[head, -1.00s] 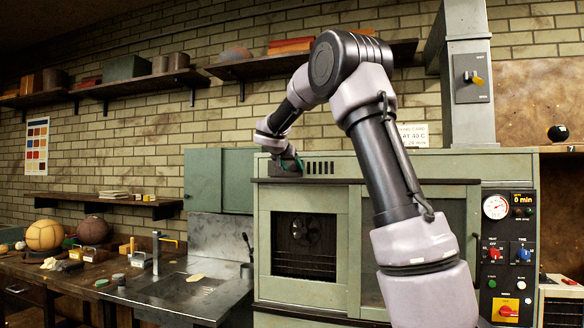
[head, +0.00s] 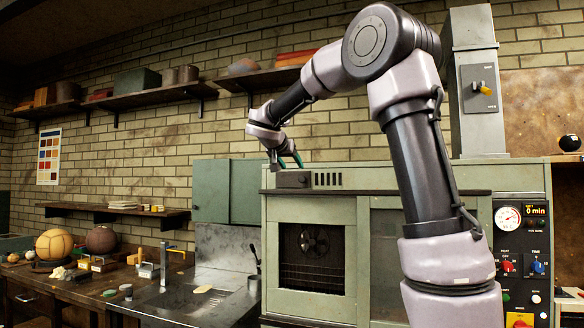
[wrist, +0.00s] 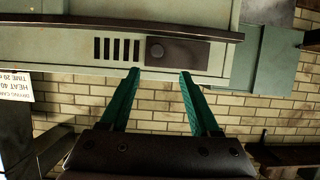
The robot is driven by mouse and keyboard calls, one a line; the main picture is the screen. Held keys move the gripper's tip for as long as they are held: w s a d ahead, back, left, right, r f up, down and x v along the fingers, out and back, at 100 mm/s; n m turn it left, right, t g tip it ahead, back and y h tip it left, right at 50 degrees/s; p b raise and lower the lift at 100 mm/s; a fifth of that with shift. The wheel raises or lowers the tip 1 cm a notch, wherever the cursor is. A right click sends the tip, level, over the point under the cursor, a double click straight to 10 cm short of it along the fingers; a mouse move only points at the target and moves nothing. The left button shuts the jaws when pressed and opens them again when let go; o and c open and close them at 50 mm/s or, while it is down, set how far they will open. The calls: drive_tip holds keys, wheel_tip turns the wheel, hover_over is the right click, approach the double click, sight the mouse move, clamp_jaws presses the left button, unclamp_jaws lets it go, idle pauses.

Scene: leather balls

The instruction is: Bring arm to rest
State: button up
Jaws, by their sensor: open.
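My arm rises from the lower right in the head view, bends at a high elbow and reaches down to the left. My gripper (head: 287,163) hangs in front of the top of the green drying cabinet (head: 282,222), left of its vent slots. In the wrist view my gripper (wrist: 160,76) shows two green fingers spread apart with nothing between them. Beyond the fingertips are the cabinet's vent slots and a dark panel with a round knob (wrist: 157,51). I cannot tell if the fingers touch the cabinet.
A control panel with a gauge (head: 508,217) is at the cabinet's right. A sink (head: 180,300) and a workbench with a tan ball (head: 54,245) and a brown ball (head: 101,239) are at the left. Wall shelves (head: 150,92) run above. A dark ball (head: 569,143) sits far right.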

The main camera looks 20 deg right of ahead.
idle(0.3)
drive_tip(key=s+d+f+g+y, duration=0.2)
drive_tip(key=s+d+f, duration=0.15)
drive_tip(key=s, duration=0.55)
drive_tip(key=s+d+f+g+y, duration=0.2)
drive_tip(key=s+d+f, duration=0.15)
drive_tip(key=s, duration=0.55)
drive_tip(key=s+a+f+n+y, duration=0.1)
drive_tip(key=s+a+f+y, duration=0.1)
drive_tip(key=s+f, duration=0.3)
drive_tip(key=s+a+f+n+y, duration=0.1)
drive_tip(key=s+a+f+y, duration=0.2)
drive_tip(key=s, duration=1)
wheel_tip(320, 180, down, 2)
drive_tip(key=shift+s+a+f+n+y, duration=0.1)
drive_tip(key=shift+s+a+n+y, duration=0.2)
drive_tip(key=shift+a, duration=0.9)
